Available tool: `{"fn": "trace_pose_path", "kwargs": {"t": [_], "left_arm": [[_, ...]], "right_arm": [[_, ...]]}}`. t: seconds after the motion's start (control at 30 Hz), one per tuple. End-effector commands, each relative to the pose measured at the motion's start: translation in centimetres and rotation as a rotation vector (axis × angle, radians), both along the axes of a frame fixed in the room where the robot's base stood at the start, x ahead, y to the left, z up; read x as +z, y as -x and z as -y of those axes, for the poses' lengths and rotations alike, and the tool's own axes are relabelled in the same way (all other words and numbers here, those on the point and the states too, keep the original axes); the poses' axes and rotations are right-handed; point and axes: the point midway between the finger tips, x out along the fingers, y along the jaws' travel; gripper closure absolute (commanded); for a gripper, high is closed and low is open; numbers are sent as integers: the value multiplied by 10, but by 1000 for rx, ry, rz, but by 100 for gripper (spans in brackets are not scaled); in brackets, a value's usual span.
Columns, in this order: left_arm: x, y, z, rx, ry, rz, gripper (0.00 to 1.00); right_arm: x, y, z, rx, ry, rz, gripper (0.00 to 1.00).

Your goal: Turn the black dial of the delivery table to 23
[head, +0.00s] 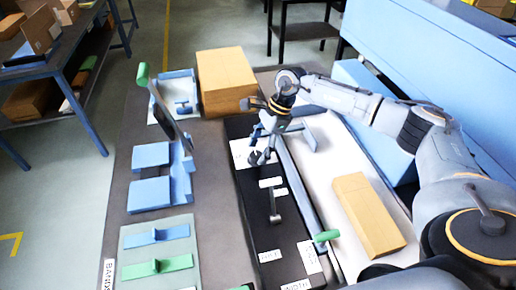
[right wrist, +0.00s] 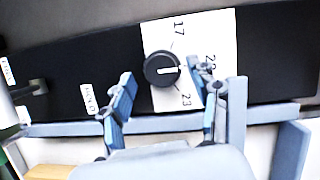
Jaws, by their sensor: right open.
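The black dial (right wrist: 163,68) sits on a white scale plate (right wrist: 190,22) in the right wrist view. The numbers 17 and 23 are readable; a third number between them is partly hidden by a finger. The dial's white mark points right, between 17 and 23, toward that third number. My right gripper (right wrist: 162,78) is open, with one finger on each side of the dial; I cannot tell whether either touches it. In the head view my right gripper (head: 262,157) is over the white plate (head: 239,151) and largely hides the dial. My left gripper is not in view.
The black panel (head: 248,215) carries a small lever (head: 274,206) and white labels. A blue-grey rail (head: 300,190) runs beside it. A cardboard box (head: 226,82) stands behind, and another long box (head: 366,215) lies at right. A green-tipped lever (head: 143,76) rises at left.

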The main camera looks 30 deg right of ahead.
Motion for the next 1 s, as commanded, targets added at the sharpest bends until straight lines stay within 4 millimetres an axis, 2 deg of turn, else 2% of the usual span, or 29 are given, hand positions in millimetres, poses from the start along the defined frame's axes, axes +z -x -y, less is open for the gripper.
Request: {"fn": "trace_pose_path", "kwargs": {"t": [0.13, 0.43, 0.7, 1.0], "left_arm": [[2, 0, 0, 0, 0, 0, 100], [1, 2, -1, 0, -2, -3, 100], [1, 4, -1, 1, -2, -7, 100], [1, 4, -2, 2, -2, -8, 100]], "right_arm": [[-9, 0, -4, -1, 0, 0, 39], [-11, -1, -4, 0, 0, 1, 39], [-11, -1, -4, 0, 0, 0, 94], [-11, 0, -4, -31, 0, 0, 94]]}}
